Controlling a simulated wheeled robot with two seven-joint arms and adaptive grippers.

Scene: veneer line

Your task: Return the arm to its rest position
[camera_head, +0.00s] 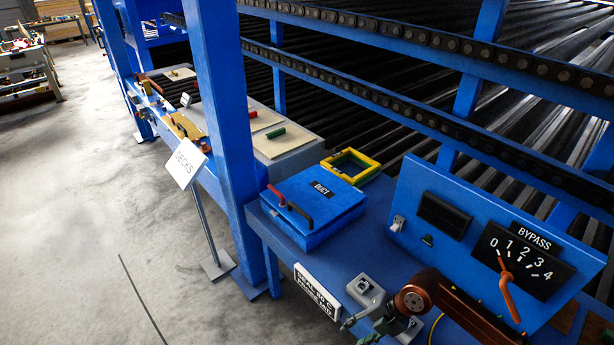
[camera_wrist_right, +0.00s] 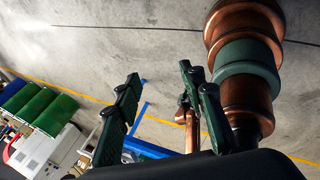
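My right arm (camera_head: 452,308) comes in at the bottom right of the head view, copper-coloured, over the front of the blue bench. A large copper and green part of my own body (camera_wrist_right: 244,70) stands close on the right of that view. My left gripper does not show in the head view.
The blue bench carries a blue DUCT box (camera_head: 315,205), a yellow-green frame (camera_head: 350,166) and the BYPASS panel (camera_head: 440,216) with an orange pointer (camera_head: 507,285). Open floor (camera_head: 90,210) lies left.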

